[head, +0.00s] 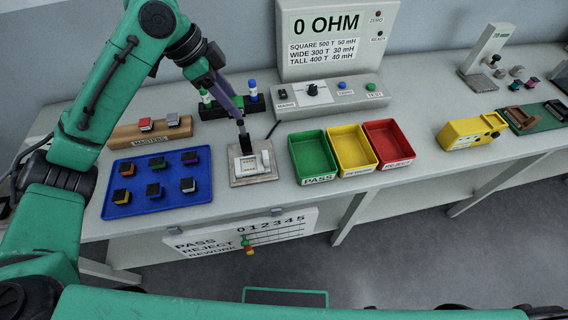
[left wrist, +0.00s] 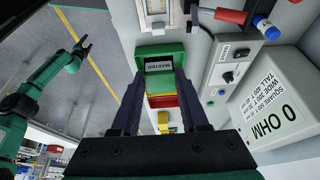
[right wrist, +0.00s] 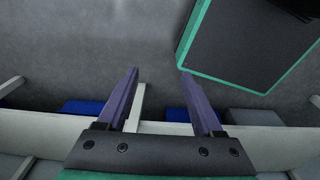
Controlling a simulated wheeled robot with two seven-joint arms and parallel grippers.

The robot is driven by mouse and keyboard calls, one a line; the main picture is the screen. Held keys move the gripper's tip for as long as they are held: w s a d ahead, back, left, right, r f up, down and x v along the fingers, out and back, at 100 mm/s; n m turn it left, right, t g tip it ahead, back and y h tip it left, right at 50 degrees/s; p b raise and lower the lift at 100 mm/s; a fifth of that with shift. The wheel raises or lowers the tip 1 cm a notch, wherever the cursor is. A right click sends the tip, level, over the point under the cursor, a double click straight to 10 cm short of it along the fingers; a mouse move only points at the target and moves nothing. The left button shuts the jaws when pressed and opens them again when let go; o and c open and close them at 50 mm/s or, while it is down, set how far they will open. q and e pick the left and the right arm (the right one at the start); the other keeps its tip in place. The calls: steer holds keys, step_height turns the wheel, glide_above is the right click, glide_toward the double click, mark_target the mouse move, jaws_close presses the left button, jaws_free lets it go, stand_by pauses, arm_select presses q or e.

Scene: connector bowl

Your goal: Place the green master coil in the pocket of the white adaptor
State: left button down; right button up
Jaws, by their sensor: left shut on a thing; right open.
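Whether the coil touches the adaptor cannot be told. The adaptor sits on a grey base plate and also shows at the top of the left wrist view (left wrist: 155,7). My right gripper (right wrist: 157,85) is open and empty above the floor.
The wooden MASTERS rack (head: 126,137) holds a red and a grey coil. A blue tray (head: 119,210) of several coils lies in front. Green (head: 299,153), yellow (head: 340,138) and red (head: 374,133) bins stand right of the adaptor. The tester (head: 328,108) and a marker stand (head: 221,109) are behind.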

arm_select(q)
steer(key=shift+s+d+f, duration=0.1)
steer(key=shift+s+d, duration=0.1)
steer(key=shift+d, duration=0.35)
steer(key=f+p, duration=0.1)
steer(key=f, duration=0.5)
steer(key=a+f, duration=0.1)
steer(key=f, duration=0.6)
steer(key=f+p, duration=0.1)
steer(key=f, duration=0.6)
steer(key=shift+w+a+p, duration=0.15)
steer(key=shift+a+p, duration=0.1)
steer(key=shift+p, duration=0.1)
steer(key=shift+f, duration=0.15)
steer(key=shift+d+f, duration=0.1)
steer(key=shift+c, duration=2.3)
jaws_free()
steer(key=shift+o, duration=0.2)
arm_select(e)
steer(key=r, duration=0.1)
steer(key=a+r, duration=0.1)
steer(key=r, duration=0.1)
steer(key=shift+a, duration=0.1)
steer(key=shift+a, duration=0.1)
